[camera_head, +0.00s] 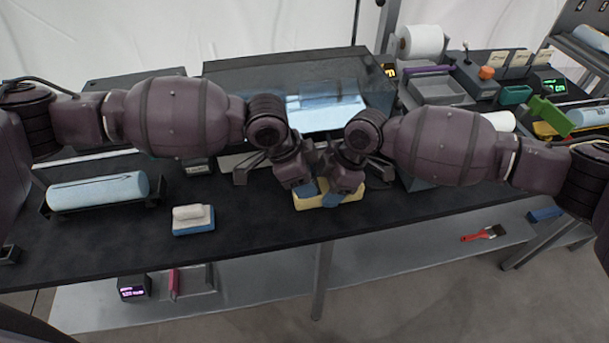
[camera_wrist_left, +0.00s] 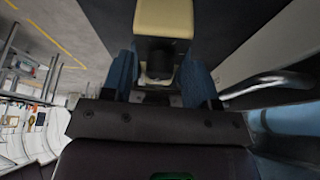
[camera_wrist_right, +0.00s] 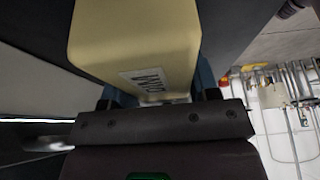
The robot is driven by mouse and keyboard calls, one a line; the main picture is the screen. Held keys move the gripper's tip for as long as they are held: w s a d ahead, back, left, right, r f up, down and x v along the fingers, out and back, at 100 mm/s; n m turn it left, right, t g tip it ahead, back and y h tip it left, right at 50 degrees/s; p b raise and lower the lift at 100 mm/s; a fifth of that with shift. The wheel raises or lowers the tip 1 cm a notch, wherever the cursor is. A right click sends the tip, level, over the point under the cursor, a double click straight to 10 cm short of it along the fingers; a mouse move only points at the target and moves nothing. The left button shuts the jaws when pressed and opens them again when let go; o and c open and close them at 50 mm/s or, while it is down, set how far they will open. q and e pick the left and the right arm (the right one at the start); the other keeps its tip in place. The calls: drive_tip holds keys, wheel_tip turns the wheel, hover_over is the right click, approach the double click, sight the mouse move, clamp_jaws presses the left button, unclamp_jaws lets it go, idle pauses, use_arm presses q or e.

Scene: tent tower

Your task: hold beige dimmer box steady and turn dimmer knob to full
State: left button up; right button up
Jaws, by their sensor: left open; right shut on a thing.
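The beige dimmer box (camera_head: 327,203) sits on the dark bench near its front edge in the head view, largely covered by my two grippers. My right gripper (camera_head: 347,187) is shut on the box; in the right wrist view the box (camera_wrist_right: 135,40) with its small printed label fills the space before the fingers. My left gripper (camera_head: 307,190) is open at the box's other side. In the left wrist view its blue-padded fingers stand on both sides of a dark dimmer knob (camera_wrist_left: 158,65) on the box. I cannot tell whether they touch it or what its setting is.
A clear-covered case (camera_head: 290,85) stands behind my grippers. A pale blue roll (camera_head: 98,190) on a holder and a white-and-blue block (camera_head: 193,220) lie to the left. A red brush (camera_head: 484,233) lies on the lower shelf. The bench front between is clear.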

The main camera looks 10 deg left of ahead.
use_arm(q)
drive_tip(key=shift+r, duration=0.1)
drive_tip(key=w+v, duration=0.1)
drive_tip(key=v, duration=1)
drive_tip(key=shift+s+a+r, duration=0.2)
drive_tip(key=shift+s+r, duration=0.15)
drive_tip(key=shift+s, duration=0.15)
use_arm(e)
drive_tip(key=o, duration=1.1)
